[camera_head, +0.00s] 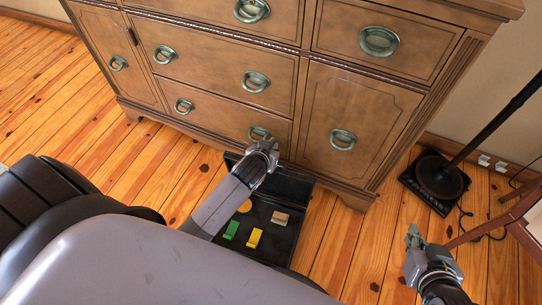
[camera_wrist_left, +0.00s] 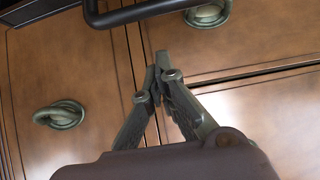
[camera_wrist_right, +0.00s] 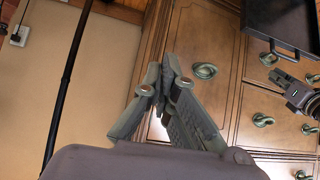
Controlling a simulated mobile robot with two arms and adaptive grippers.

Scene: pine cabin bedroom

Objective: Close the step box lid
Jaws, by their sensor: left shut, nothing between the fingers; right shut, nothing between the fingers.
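The step box (camera_head: 272,242) is a black box on the wooden floor in front of the cabinet. Its lid (camera_head: 292,184) is open, at the box's back edge on the cabinet side. Inside lie a green block, a yellow block, a tan block and a round orange piece. My left gripper (camera_head: 266,147) is shut and empty, above the lid area, and its arm hides part of the box. A black bar, perhaps a handle (camera_wrist_left: 150,13), crosses the top of the left wrist view. My right gripper (camera_head: 412,236) is shut and empty, right of the box and apart from it.
A wooden cabinet (camera_head: 325,110) with ring handles stands directly behind the box. A black stand with a round base (camera_head: 438,178) is at the right, with cables and a wooden leg beside it. Floor is clear between the box and my right gripper.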

